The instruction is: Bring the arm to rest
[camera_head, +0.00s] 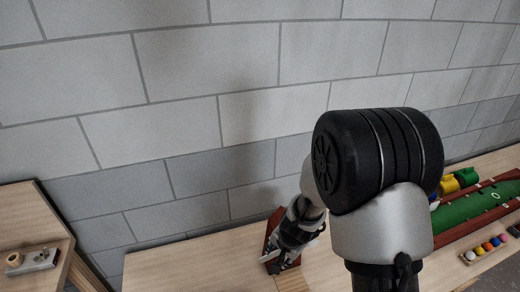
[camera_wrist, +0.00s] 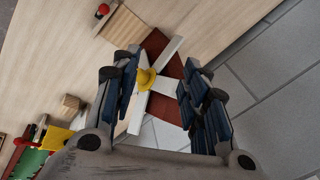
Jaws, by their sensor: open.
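My gripper (camera_head: 283,250) is low over the wooden table (camera_head: 190,265) in the head view, in front of a dark red board (camera_head: 272,222) that it partly hides. In the wrist view the fingers of my gripper (camera_wrist: 158,85) are apart. Between them in the picture are white battens (camera_wrist: 168,52) and a small yellow piece (camera_wrist: 146,79), over the dark red board (camera_wrist: 160,107). I cannot tell how far below the fingers these lie, and I see no grip on them. My arm fills much of the head view's right half.
A green board with a dark red frame (camera_head: 446,240) stands on the right, with a tray of coloured balls (camera_head: 484,250) and yellow and green objects (camera_head: 449,184) near it. A grey block wall (camera_head: 180,60) rises behind. A side table (camera_head: 27,215) is at left.

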